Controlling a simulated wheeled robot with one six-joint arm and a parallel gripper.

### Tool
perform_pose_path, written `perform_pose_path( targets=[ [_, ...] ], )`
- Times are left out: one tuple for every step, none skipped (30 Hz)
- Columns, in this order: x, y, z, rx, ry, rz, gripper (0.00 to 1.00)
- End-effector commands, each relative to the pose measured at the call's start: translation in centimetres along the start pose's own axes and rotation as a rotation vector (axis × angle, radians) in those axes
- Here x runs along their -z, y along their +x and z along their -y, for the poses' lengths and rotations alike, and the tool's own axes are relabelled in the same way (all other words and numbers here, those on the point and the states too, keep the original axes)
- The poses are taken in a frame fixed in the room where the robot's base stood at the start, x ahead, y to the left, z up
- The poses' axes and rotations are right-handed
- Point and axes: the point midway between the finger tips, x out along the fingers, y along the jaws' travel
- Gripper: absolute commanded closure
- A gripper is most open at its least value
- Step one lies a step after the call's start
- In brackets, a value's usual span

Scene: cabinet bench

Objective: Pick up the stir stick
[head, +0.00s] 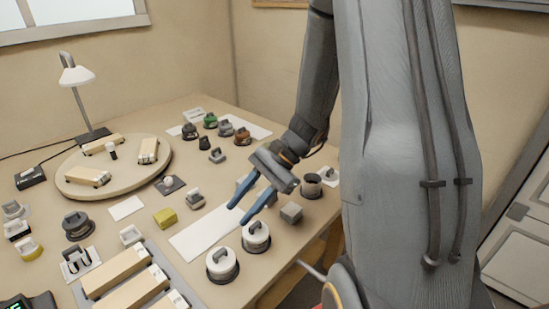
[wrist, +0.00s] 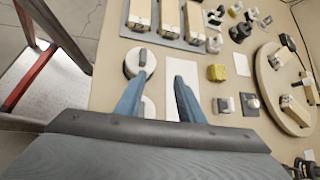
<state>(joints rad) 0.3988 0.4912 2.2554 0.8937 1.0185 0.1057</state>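My gripper (head: 238,213) is open and empty, its two blue fingers spread over the white sheet (head: 192,243) on the table. I cannot make out a stir stick for certain in either view. A dark cup-like container (head: 311,187) stands right of my gripper; its contents are too small to tell. A grey block (head: 291,212) sits just right of the fingers.
Two white-lidded round pots (head: 222,264) (head: 256,236) stand at the table's front edge. A yellow block (head: 165,217) lies left of the sheet. A round wooden board (head: 75,176) bears several wooden blocks. A tray (head: 165,262) holds long wooden blocks. A lamp (head: 77,75) stands at the back left.

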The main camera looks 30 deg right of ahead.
Motion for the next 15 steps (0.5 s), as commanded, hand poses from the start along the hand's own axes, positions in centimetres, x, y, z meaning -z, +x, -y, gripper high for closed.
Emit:
perform_pose_path(
  targets=[
    [1.9, -0.7, 1.8, 0.107, 0.114, 0.064, 0.65],
    [2.9, -1.3, 3.0, 0.176, 0.179, 0.104, 0.65],
    [4.4, -2.2, 4.6, 0.271, 0.260, 0.157, 0.65],
    [5.7, -3.2, 5.8, 0.344, 0.316, 0.195, 0.65],
    [7.1, -4.2, 6.9, 0.417, 0.367, 0.233, 0.65],
    [9.0, -5.7, 8.1, 0.514, 0.430, 0.280, 0.65],
    [10.5, -6.9, 8.8, 0.585, 0.474, 0.313, 0.65],
    [12.0, -8.1, 9.4, 0.654, 0.510, 0.343, 0.65],
    [14.0, -9.7, 10.0, 0.741, 0.553, 0.379, 0.65],
    [15.3, -10.9, 10.2, 0.801, 0.580, 0.404, 0.65],
    [16.6, -12.0, 10.4, 0.858, 0.603, 0.427, 0.65],
    [18.2, -13.4, 10.5, 0.925, 0.630, 0.452, 0.65],
    [19.2, -14.3, 10.5, 0.970, 0.645, 0.467, 0.65],
    [20.1, -15.2, 10.4, 1.009, 0.656, 0.481, 0.65],
    [21.1, -16.0, 10.3, 1.052, 0.670, 0.494, 0.65]
  ],
)
